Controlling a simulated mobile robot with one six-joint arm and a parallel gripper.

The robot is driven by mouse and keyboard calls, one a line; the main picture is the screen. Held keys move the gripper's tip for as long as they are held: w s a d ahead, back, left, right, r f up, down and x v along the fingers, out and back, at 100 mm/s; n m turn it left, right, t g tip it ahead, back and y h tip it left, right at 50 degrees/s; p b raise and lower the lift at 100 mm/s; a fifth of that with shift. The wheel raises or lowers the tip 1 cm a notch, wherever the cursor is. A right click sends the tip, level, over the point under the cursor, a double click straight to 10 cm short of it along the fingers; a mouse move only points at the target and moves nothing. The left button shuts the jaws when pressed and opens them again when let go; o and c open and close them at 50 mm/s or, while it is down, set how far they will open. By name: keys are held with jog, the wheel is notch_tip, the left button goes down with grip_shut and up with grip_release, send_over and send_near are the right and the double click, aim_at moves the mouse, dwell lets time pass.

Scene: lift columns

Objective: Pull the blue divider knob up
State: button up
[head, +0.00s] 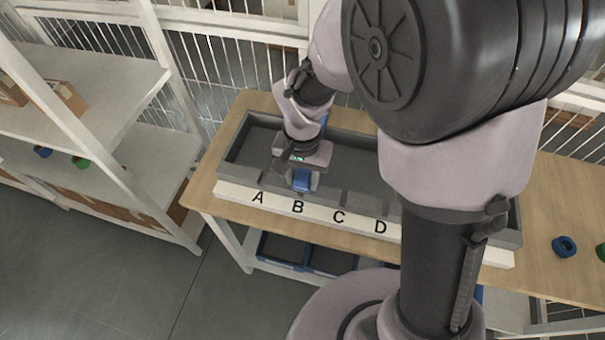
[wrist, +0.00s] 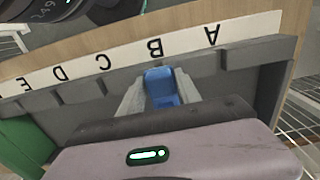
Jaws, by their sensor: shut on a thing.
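The blue divider knob (wrist: 161,88) stands at letter B of the grey tray. In the wrist view it sits between the two fingers of my gripper (wrist: 160,95), which are shut on its sides. In the head view my gripper (head: 301,180) points down at the front wall of the tray by B, with the blue knob (head: 302,179) at its tip. The lower part of the divider is hidden, so I cannot tell how far it is raised.
The grey tray (head: 232,158) stands on a wooden table (head: 204,186), with a white lettered strip (head: 228,190) along its front. A blue ring (head: 564,246) lies on the table at right. White shelves (head: 95,82) stand at left. Blue bins (head: 283,249) sit under the table.

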jog(key=shift+r, duration=0.2)
jog(key=shift+r+p, duration=0.45)
jog(key=shift+p, duration=0.05)
jog(key=shift+r, duration=0.1)
jog(key=shift+c, duration=0.8)
jog(key=shift+r+p, duration=0.4)
jog(key=shift+r, duration=0.3)
jog(key=shift+f, duration=0.1)
jog(key=o, duration=1.1)
jog(key=shift+c, duration=0.2)
jog(key=shift+p, duration=0.3)
